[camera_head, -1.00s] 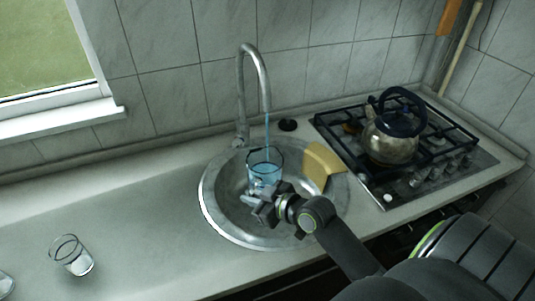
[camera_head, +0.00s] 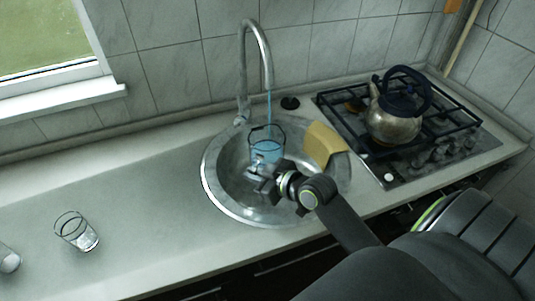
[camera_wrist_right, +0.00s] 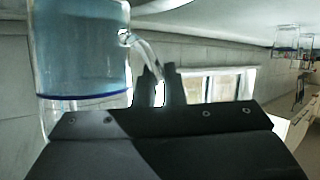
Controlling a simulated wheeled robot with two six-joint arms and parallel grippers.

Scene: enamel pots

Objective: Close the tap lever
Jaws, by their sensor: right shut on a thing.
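The chrome tap (camera_head: 262,45) arches over the round metal sink (camera_head: 212,190). A thin blue stream of water falls from its spout. The tap's lever cannot be made out clearly near its base. A clear glass vessel with blue water (camera_head: 266,151) is under the stream, over the sink. In the right wrist view the vessel (camera_wrist_right: 80,65) fills the left, and its clear handle (camera_wrist_right: 146,50) runs down between the fingertips. My right gripper (camera_head: 259,180) is shut on that handle; its fingers show in the wrist view (camera_wrist_right: 158,88). My left gripper is not in view.
A metal kettle (camera_head: 393,125) stands on the gas hob (camera_head: 440,165) to the right. A dark plug (camera_head: 290,103) lies behind the sink.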

